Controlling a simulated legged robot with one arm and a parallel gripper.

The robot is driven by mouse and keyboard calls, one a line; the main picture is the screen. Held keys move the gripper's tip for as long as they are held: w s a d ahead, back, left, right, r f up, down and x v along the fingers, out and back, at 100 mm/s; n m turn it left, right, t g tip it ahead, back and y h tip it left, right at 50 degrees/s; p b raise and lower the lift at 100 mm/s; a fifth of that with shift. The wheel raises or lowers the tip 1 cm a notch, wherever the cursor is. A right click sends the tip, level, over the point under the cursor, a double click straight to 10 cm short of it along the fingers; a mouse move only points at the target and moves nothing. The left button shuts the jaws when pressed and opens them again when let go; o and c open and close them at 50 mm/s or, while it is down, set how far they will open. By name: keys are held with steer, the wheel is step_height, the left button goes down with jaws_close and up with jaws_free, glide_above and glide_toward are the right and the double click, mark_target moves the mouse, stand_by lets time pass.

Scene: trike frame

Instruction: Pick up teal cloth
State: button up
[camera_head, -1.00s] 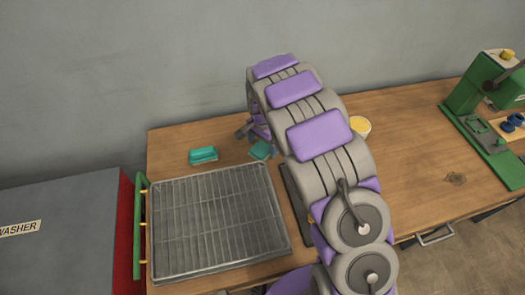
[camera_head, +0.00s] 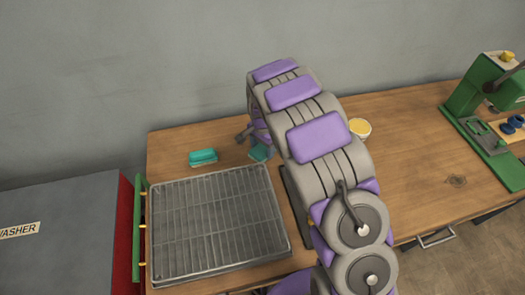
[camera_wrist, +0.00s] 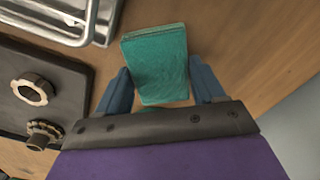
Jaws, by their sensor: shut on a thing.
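The teal cloth (camera_wrist: 155,62) is a folded, flat rectangle between the two blue fingers of my gripper (camera_wrist: 158,78) in the wrist view. My gripper is shut on it, a finger at each side of its near part. In the head view the cloth (camera_head: 261,153) shows as a small teal patch beside my arm, low at the wooden table and just behind the wire-rack tray. My arm hides most of the gripper there. I cannot tell whether the cloth still touches the table.
A second teal block (camera_head: 202,157) lies to the left. The metal tray with a wire rack (camera_head: 215,225) fills the front left table. A yellow-topped cup (camera_head: 360,128) stands right of my arm. A green press (camera_head: 490,110) is at far right. A dark plate with knobs (camera_wrist: 40,95) is near my gripper.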

mark_target(263, 149)
step_height(263, 149, up, 10)
steer(key=p, duration=0.2)
stand_by(0.4)
steer(key=o, duration=0.4)
steer(key=c, duration=0.3)
